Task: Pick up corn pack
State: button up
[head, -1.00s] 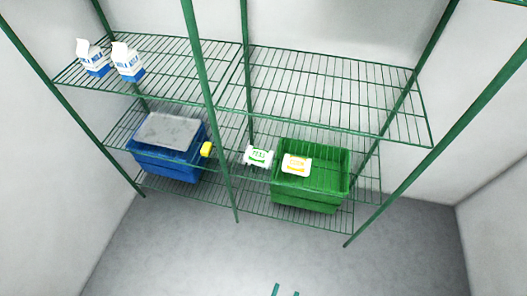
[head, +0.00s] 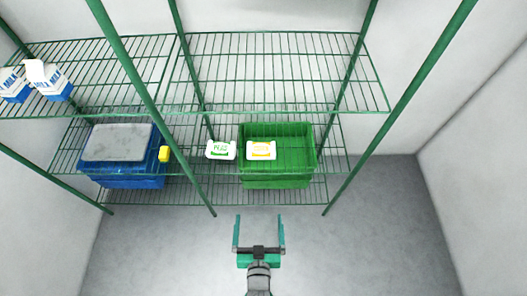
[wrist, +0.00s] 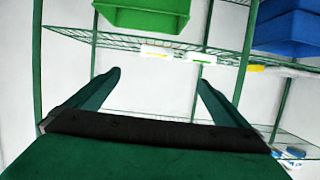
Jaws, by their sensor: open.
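The corn pack (head: 261,150), a white pack with a yellow label, is on the lower wire shelf. It overlaps the left part of the green crate (head: 302,166) in the head view. It shows edge-on at the shelf in the wrist view (wrist: 157,51), where the scene appears upside down. A white pack with green lettering, apparently peas (head: 221,150), lies just left of it. My gripper (head: 259,218) is open and empty, over the floor in front of the shelf and apart from the pack. In the wrist view the pack appears between and beyond my fingers (wrist: 158,76).
A blue crate with a grey top (head: 125,172) and a small yellow item (head: 165,154) are on the left. Milk cartons (head: 50,80) stand on the upper shelf. Green posts (head: 150,108) and the upper wire shelf (head: 280,75) bound the space. The floor in front is clear.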

jog(key=x, duration=1.2)
send_near(260, 151)
jog(key=shift+w+d+r+g, duration=0.1)
jog(key=shift+w+d+g, duration=0.4)
jog(key=shift+w, duration=0.35)
jog(key=x, duration=0.3)
jog(key=shift+w+a, duration=0.15)
jog(key=shift+a, duration=0.25)
jog(key=shift+d+x, duration=0.2)
jog(key=shift+x, duration=3.2)
jog(key=shift+d, duration=0.25)
jog(key=shift+s+a, duration=0.2)
jog(key=shift+a, duration=0.3)
jog(key=c, duration=1)
